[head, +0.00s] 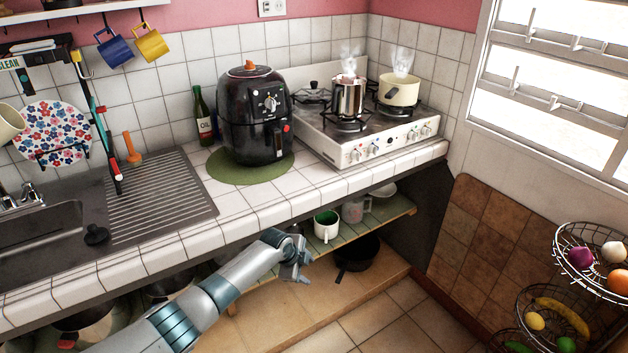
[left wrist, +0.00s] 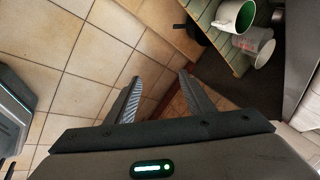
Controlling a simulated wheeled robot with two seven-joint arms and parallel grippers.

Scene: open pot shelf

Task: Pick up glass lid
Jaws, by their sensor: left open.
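A low lid-like piece with a dark knob (head: 313,92) sits at the back left of the stove; I cannot tell for sure that it is the glass lid. My left gripper (head: 300,272) is in front of the open shelf under the counter, below and in front of the stove. Its two fingers also show in the left wrist view (left wrist: 160,80), apart with nothing between them. Floor tiles lie behind them.
The slatted shelf (head: 400,213) holds a white mug (head: 326,226) with a green inside, a clear measuring cup (head: 354,209) and a pale bowl-like piece (head: 384,190). A dark pan (head: 357,254) stands on the board below. A wire fruit basket (head: 570,262) is at right.

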